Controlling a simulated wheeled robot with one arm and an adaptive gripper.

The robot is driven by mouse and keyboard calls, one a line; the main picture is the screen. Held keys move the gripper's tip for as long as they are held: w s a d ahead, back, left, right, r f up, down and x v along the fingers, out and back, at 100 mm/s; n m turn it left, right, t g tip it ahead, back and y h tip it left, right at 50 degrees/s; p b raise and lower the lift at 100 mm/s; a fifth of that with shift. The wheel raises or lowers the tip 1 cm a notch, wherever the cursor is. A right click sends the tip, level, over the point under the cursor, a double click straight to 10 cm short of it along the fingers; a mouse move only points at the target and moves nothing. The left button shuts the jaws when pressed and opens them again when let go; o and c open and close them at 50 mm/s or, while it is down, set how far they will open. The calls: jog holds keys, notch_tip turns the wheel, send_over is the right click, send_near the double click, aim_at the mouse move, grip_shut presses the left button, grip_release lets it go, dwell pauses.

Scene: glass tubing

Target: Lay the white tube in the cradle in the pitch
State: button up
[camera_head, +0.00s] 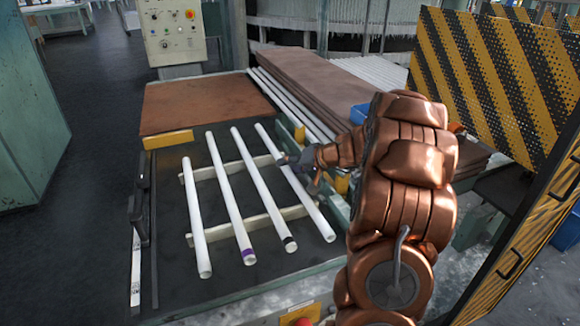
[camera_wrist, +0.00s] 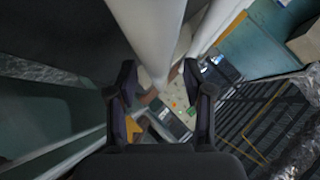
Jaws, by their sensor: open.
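Several white tubes lie side by side across the two pale cross rails of the cradle (camera_head: 262,217). The leftmost tube (camera_head: 196,218) is plain white. The tube beside it (camera_head: 230,195) has a purple band near its front end, and another (camera_head: 263,188) has a black band there. The rightmost tube (camera_head: 300,190) is plain white. My gripper (camera_head: 284,161) is at the rightmost tube, near the back rail. In the wrist view my open gripper (camera_wrist: 160,92) has a white tube (camera_wrist: 152,35) between or just beyond its fingers; contact cannot be told.
A brown plate (camera_head: 205,103) lies behind the cradle. Thin white rods (camera_head: 290,108) and stacked brown boards (camera_head: 325,90) lie at the back right. A black-and-yellow striped guard (camera_head: 490,80) stands to the right. The dark bed front-left of the tubes is clear.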

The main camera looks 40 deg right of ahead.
jog(key=shift+r+p, duration=0.75)
jog(key=shift+p, duration=0.3)
jog(key=b+v, duration=0.4)
jog(key=v, duration=0.7)
jog(key=shift+s, duration=0.35)
jog(key=shift+d, duration=0.1)
